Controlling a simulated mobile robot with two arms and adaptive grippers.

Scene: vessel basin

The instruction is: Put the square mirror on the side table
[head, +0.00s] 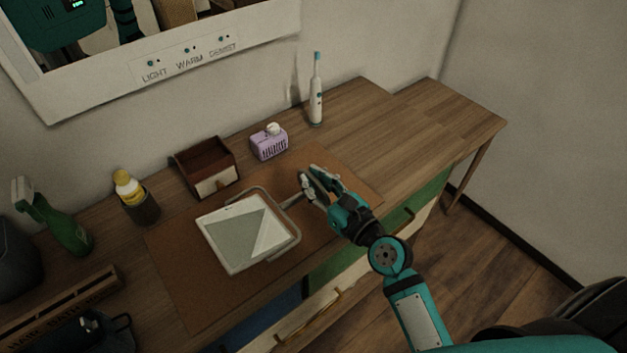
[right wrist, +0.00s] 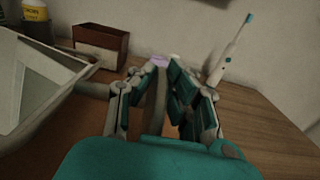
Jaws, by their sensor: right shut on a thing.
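The square mirror (head: 232,236) has a white frame and a grey loop behind it, with a short handle on its right side. It is over the brown mat; whether it touches the mat I cannot tell. My right gripper (head: 312,187) is shut on the handle. In the right wrist view the fingers (right wrist: 160,100) close around a narrow grey part, and the mirror (right wrist: 30,85) is at the left. The side table (head: 455,112) is a wooden top at the far right, beside the counter, with a bare surface. My left gripper is not in view.
A toothbrush (head: 316,95), a lilac holder (head: 269,142) and a small wooden drawer box (head: 207,165) stand along the wall. A yellow-capped bottle in a cup (head: 138,200) and a green spray bottle (head: 62,225) are at left. The counter's right part (head: 365,125) is clear.

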